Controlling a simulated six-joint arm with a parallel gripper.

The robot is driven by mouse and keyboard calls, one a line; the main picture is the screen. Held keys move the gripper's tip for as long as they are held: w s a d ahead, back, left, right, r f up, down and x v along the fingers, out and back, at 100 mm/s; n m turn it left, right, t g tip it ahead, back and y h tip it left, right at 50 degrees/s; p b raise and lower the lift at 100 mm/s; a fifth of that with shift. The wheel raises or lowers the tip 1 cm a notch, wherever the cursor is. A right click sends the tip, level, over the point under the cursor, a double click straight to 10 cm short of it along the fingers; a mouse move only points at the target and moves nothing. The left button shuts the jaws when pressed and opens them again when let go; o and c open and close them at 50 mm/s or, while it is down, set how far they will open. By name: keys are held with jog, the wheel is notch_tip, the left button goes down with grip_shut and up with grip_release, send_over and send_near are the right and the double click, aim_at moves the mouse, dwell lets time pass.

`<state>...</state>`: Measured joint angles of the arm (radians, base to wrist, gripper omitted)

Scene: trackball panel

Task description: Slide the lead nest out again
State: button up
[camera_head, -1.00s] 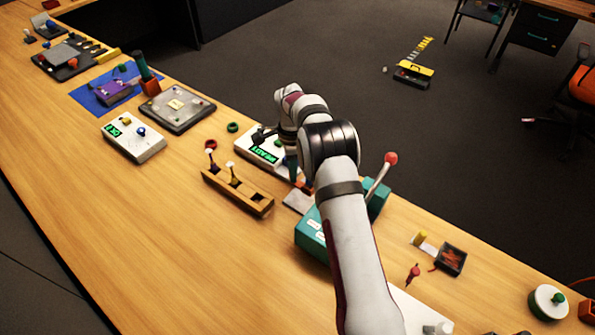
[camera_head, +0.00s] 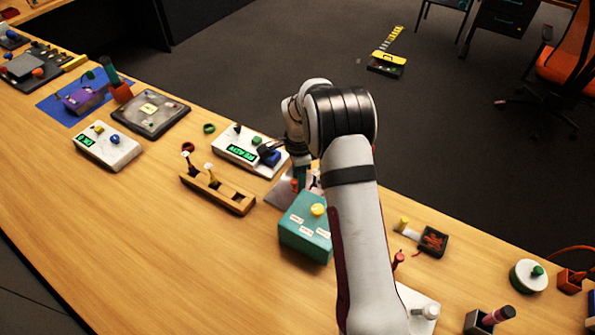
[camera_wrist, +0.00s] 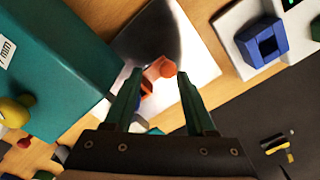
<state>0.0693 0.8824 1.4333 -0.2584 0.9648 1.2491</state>
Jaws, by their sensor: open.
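A teal box (camera_head: 305,228) with white labels and a yellow knob stands in front of my gripper; its side fills the left of the wrist view (camera_wrist: 60,50). A shiny metal plate (camera_wrist: 200,50) lies beside it, also visible in the head view (camera_head: 282,192). A small orange piece with a round head (camera_wrist: 160,68) sits over the plate between my fingers. I cannot tell for certain which part is the lead nest. My gripper (camera_wrist: 159,80) is open, its fingers either side of the orange piece, pointing down at the plate. My arm partly hides this spot in the head view.
A white box with a green display (camera_head: 238,150) and a blue block (camera_wrist: 262,42) stand close beyond the plate. A wooden rack (camera_head: 215,192) is to the left. A dark tray with red leads (camera_head: 433,241) lies right of my arm. The left front table is clear.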

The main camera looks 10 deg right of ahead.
notch_tip(320, 180, up, 15)
jog(key=s+a+r+n, duration=0.1)
jog(key=s+r+n, duration=0.2)
jog(key=s, duration=0.5)
jog(key=s+a+r+n, duration=0.2)
jog(key=s+r+n, duration=0.1)
jog(key=s, duration=0.4)
jog(key=shift+s+a+r+y, duration=0.25)
jog(key=shift+s+r+y, duration=0.15)
jog(key=shift+r, duration=0.05)
jog(key=m, duration=0.6)
send_over(296, 183)
notch_tip(296, 183, down, 6)
jog(key=shift+h, duration=0.4)
jog(key=f, duration=1.6)
jog(key=shift+w, duration=0.25)
